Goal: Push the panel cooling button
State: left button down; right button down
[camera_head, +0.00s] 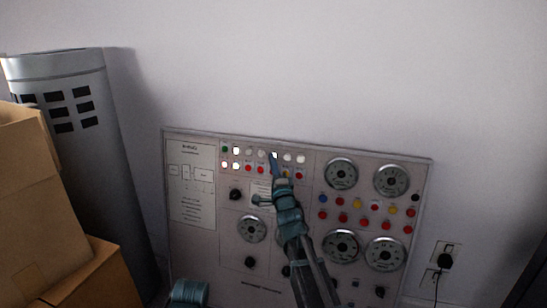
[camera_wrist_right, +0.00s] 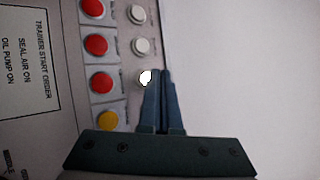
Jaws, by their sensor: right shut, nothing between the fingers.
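The control panel (camera_head: 290,218) leans against the wall and carries rows of small buttons along its upper part. My right gripper (camera_head: 274,158) is shut and empty, its tips over the upper button rows. In the right wrist view the closed fingertips (camera_wrist_right: 163,73) are beside a lit white button (camera_wrist_right: 146,77) and partly cover it; I cannot tell whether they touch it. Red buttons (camera_wrist_right: 99,82) and an orange button (camera_wrist_right: 107,119) lie to the left. The button labels are too small to read, so I cannot tell which is the cooling button. My left gripper does not show.
Gauges (camera_head: 341,174) and knobs fill the rest of the panel. Cardboard boxes (camera_head: 35,190) and a grey cylinder (camera_head: 88,150) stand at the left. A wall socket with a black plug (camera_head: 445,261) is at the right. The wall above the panel is clear.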

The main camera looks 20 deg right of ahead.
dwell(0.7)
jog(key=shift+w+d+f, duration=0.1)
jog(key=shift+w+d, duration=0.1)
jog(key=shift+w, duration=0.15)
jog(key=shift+w+d, duration=0.25)
jog(key=shift+w, duration=0.05)
dwell(0.9)
jog(key=shift+s+a, duration=0.45)
jog(key=shift+s, duration=0.2)
jog(key=shift+s, duration=0.1)
jog(key=s+a, duration=0.1)
jog(key=s, duration=0.1)
jog(key=s+a+r+p, duration=0.1)
jog(key=s, duration=0.1)
jog(key=shift+a+r, duration=0.1)
jog(key=shift+a, duration=0.3)
dwell(0.4)
